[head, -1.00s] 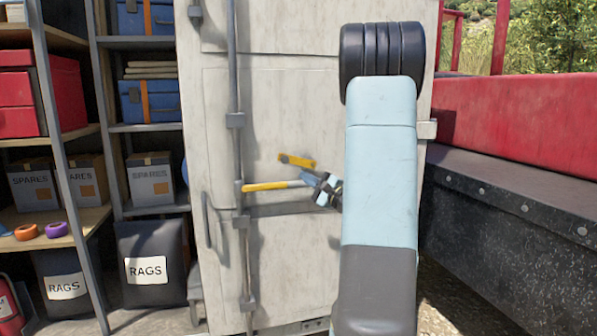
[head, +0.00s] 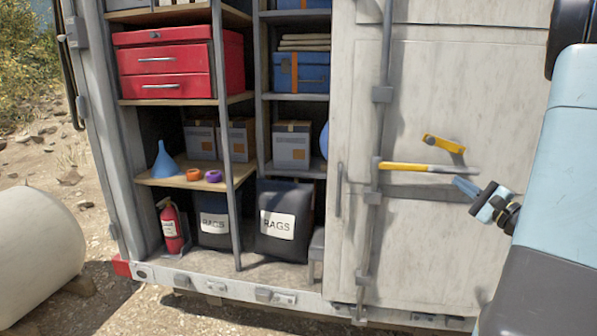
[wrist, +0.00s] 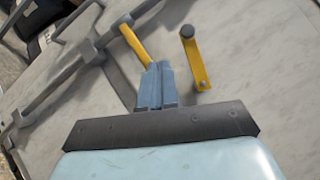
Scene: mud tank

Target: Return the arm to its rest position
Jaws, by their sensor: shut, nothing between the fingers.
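My gripper (head: 463,187) is in front of the pale container door (head: 480,85) at the right of the head view, with its blue fingers closed and empty. A lever with a yellow handle (head: 405,166) lies level across the door, just above and left of my fingertips. A yellow catch (head: 443,143) sits above the lever. In the wrist view my closed fingers (wrist: 158,72) point toward the yellow handle (wrist: 134,43), and the catch (wrist: 195,60) is to their right. The picture shows no clear contact between fingers and lever. My arm covers part of the door.
Open shelving left of the door holds a red toolbox (head: 165,87), blue cases, boxes, a blue funnel (head: 162,163) and rag bags (head: 284,225). A red extinguisher (head: 171,228) stands low. A white tank (head: 35,250) lies on the ground at left.

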